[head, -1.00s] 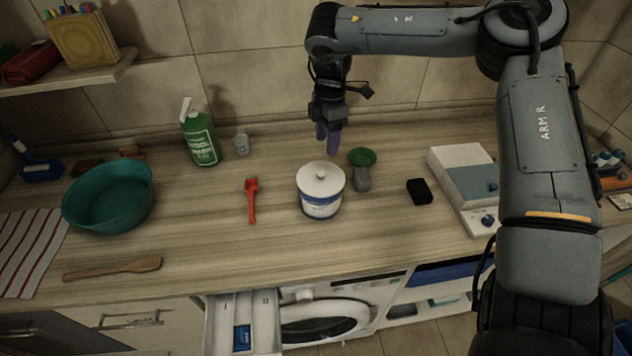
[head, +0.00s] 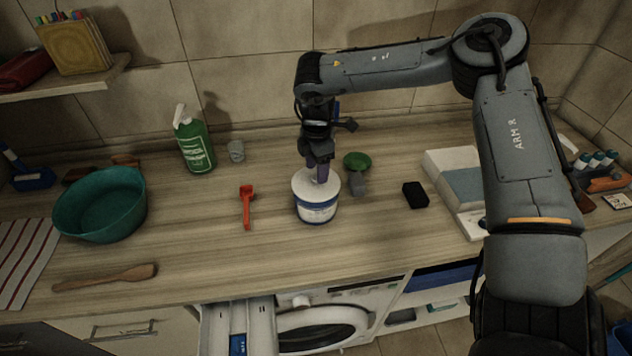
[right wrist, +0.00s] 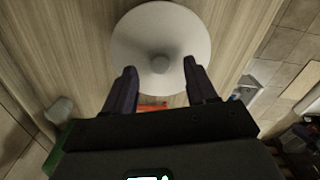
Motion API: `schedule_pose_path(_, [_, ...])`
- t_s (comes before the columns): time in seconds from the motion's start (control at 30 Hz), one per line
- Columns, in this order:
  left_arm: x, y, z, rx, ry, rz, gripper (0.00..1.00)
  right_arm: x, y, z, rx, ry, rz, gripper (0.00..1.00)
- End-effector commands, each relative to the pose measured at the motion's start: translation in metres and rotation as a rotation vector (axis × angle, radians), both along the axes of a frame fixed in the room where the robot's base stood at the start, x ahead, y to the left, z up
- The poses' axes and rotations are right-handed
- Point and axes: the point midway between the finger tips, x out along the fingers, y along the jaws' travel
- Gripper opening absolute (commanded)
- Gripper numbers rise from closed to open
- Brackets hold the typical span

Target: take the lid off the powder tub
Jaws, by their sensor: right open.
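The powder tub (head: 317,212) is white with a blue label and stands upright on the counter, with its round white lid (head: 301,186) on top. In the right wrist view the lid (right wrist: 160,30) is a pale disc with a small knob (right wrist: 160,64) at its middle. My right gripper (head: 321,177) points down just over the lid. In the right wrist view its two fingers (right wrist: 163,72) are open, one on each side of the knob and apart from it. In the head view the fingers hide the knob. My left gripper is not in view.
A green-headed brush (head: 357,162) lies close to the right of the tub, and a red scoop (head: 246,205) to its left. A black block (head: 415,195) and a white scale-like device (head: 455,180) are further right. The counter in front of the tub is clear.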

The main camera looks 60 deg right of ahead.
Motion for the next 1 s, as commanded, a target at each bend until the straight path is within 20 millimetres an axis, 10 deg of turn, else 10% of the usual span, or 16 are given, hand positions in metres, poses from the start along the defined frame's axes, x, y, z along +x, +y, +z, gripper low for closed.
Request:
schedule_pose_path(0.5, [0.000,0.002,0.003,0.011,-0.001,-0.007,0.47,0.000,0.000,-0.025,0.000,-0.002,0.001,0.55])
schedule_pose_path(0.87, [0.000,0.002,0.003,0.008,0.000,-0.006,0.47,0.000,0.000,-0.024,0.000,-0.002,0.001,0.00])
schedule_pose_path(1.0, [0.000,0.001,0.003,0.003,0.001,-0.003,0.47,0.000,0.000,-0.024,0.000,-0.002,0.001,0.00])
